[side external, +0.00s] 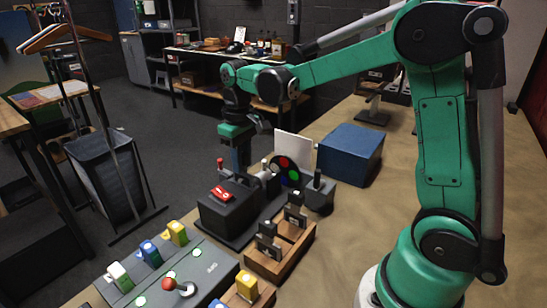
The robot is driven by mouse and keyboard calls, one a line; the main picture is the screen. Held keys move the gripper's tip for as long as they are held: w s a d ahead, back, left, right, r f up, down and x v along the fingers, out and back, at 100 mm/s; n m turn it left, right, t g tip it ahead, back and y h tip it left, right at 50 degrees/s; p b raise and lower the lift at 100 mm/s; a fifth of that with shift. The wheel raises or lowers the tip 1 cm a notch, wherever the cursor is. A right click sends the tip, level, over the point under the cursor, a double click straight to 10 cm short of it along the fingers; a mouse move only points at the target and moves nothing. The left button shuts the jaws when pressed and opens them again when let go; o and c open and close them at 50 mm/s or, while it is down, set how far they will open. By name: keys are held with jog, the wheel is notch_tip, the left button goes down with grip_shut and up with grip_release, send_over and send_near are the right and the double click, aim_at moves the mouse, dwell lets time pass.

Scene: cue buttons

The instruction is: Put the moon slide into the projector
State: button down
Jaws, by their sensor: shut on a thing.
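My gripper (240,148) is at the end of my green arm, low over the dark machine that looks like the projector (228,212). It is shut on a small dark thing that is mostly hidden; I cannot tell whether it is the moon slide. The projector is a black box with a red piece on top and a red-tipped lever at its back. A colour wheel (287,170) with red, green and blue discs stands to its right. Two dark slides with pale marks (268,242) stand in a wooden rack (284,262); I cannot read their pictures.
A grey panel (205,268) with coloured switches, green lights and a red-knobbed lever (178,287) lies in front. A second wooden holder (262,301) has yellow and blue pieces. A white card (293,147) and blue box (350,153) stand behind.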

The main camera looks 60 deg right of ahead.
jog(key=shift+f, duration=1.2)
dwell(0.3)
jog(key=shift+c, duration=2.4)
grip_release()
jog(key=shift+r, duration=3.5)
jog(key=shift+s, duration=0.1)
